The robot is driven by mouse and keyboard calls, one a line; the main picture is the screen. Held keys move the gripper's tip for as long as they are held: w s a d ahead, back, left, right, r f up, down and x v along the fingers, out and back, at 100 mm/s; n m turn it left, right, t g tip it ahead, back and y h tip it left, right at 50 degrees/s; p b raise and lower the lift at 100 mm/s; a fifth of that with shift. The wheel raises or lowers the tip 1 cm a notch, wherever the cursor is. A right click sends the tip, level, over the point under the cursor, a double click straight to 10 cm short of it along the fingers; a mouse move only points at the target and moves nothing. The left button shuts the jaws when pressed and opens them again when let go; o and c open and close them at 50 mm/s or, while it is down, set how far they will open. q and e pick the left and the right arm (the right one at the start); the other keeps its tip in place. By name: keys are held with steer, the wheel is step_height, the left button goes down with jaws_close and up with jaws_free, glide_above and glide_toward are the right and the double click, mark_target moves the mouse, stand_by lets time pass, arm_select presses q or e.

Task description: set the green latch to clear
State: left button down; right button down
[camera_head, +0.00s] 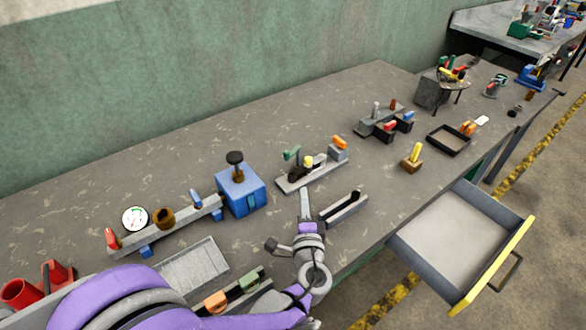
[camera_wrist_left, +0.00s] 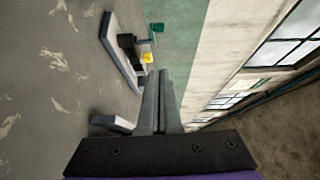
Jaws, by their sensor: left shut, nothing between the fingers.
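The green latch (camera_head: 292,153) is a small green piece standing at the far left end of a light grey base plate (camera_head: 287,186). A yellow knob (camera_head: 308,160) and a dark block share that plate. My left gripper (camera_head: 304,190) is shut and empty, just in front of the plate and apart from the latch. In the left wrist view the shut fingers (camera_wrist_left: 164,72) point up the picture, and the green latch (camera_wrist_left: 157,28) shows beyond them, above the yellow knob (camera_wrist_left: 147,57). No position marks on the latch can be read. My right gripper is out of view.
A blue box (camera_head: 241,190) with a dark knob stands left of the plate. A grey rail (camera_head: 343,208) with a black peg lies close right of my gripper. An orange-topped block (camera_head: 338,147) sits by the plate's right end. An open drawer (camera_head: 450,245) juts out at front right.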

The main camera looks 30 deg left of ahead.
mark_target(285, 155)
arm_select(q)
steer(key=shift+w+a+r, duration=0.1)
steer(key=shift+w+a, duration=0.05)
steer(key=shift+w, duration=0.45)
steer(key=x, duration=0.8)
steer(key=shift+w+a+p, duration=0.15)
steer(key=shift+w+p, duration=0.1)
steer(key=shift+p, duration=0.15)
steer(key=a, duration=0.1)
steer(key=w+a, duration=0.1)
steer(key=a, duration=0.1)
steer(key=shift+a, duration=0.1)
steer(key=shift+w+a, duration=0.2)
steer(key=shift+a, duration=0.15)
steer(key=a, duration=0.2)
steer(key=shift+a+r+p, duration=0.1)
steer(key=shift+a+p, duration=0.15)
steer(key=shift+p, duration=0.05)
